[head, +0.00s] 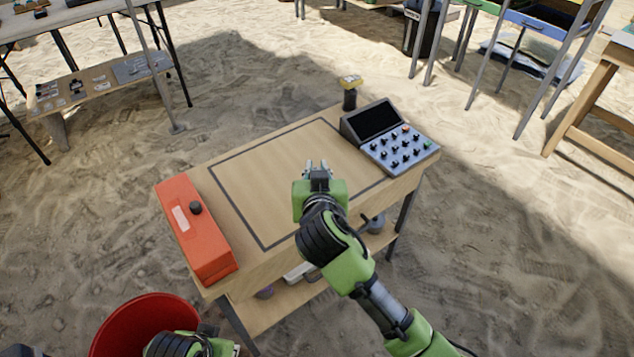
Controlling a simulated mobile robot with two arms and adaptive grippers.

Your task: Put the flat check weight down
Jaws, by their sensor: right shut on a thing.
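My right gripper (318,170) is over the wooden table (265,190), above the area marked by a dark outline. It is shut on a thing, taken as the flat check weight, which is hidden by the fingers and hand. I cannot tell whether the weight touches the tabletop. My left gripper (208,332) shows only partly at the bottom edge, by the red bucket; its fingers are too unclear to read.
A red box (208,240) with a black knob lies along the table's left end. A grey console (400,148) with a dark screen and buttons, and a yellow-topped black post (350,95), stand at the back right. A red bucket (130,320) stands at front left. The outlined area looks clear.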

